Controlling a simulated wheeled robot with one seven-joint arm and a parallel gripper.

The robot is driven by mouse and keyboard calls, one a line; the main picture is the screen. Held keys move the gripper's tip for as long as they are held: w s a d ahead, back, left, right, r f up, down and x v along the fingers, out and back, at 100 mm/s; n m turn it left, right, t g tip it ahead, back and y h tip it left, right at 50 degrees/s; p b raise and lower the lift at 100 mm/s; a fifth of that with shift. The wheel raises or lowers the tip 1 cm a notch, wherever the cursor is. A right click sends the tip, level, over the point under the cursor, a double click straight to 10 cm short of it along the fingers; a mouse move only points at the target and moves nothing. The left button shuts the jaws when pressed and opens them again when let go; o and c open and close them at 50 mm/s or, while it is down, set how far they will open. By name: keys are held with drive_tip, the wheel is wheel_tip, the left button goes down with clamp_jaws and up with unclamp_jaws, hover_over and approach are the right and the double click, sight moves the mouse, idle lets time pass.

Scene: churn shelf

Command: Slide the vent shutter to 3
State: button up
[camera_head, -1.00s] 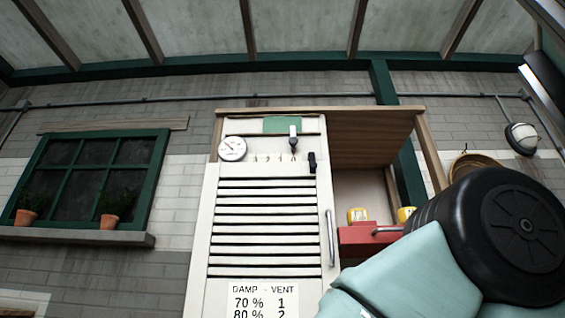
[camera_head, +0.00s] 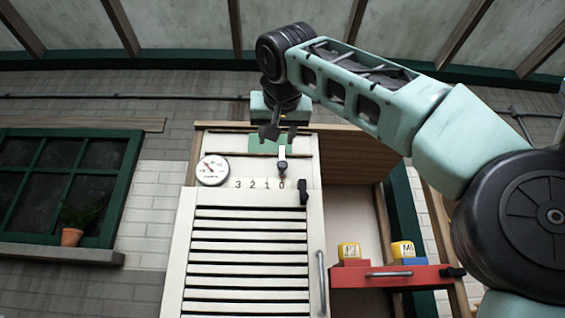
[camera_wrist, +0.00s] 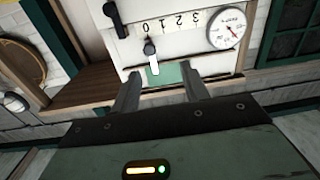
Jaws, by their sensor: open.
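The vent shutter's slider (camera_head: 283,164), a small light tab with a dark knob, sits at the 0 end of the number row 3 2 1 0 (camera_head: 260,184) on the white cabinet. In the wrist view the slider (camera_wrist: 151,56) also lines up with the 0, and the scale appears upside down. My gripper (camera_head: 278,136) is at the cabinet top, in front of the green panel (camera_head: 258,147), above the slider in the head view.
A round dial (camera_head: 212,170) is left of the scale. A potted plant (camera_head: 72,236) sits on the window sill.

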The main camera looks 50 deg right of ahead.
drive_tip(key=s+d+r+m, duration=0.1)
drive_tip(key=s+r, duration=0.1)
drive_tip(key=h+p, duration=0.1)
drive_tip(key=p, duration=0.7)
approach(283, 163)
drive_tip(key=x, duration=0.9)
drive_tip(key=shift+w+r, duration=0.1)
drive_tip(key=shift+r, duration=0.05)
drive_tip(key=shift+w+d, duration=0.5)
drive_tip(key=shift+d, duration=0.1)
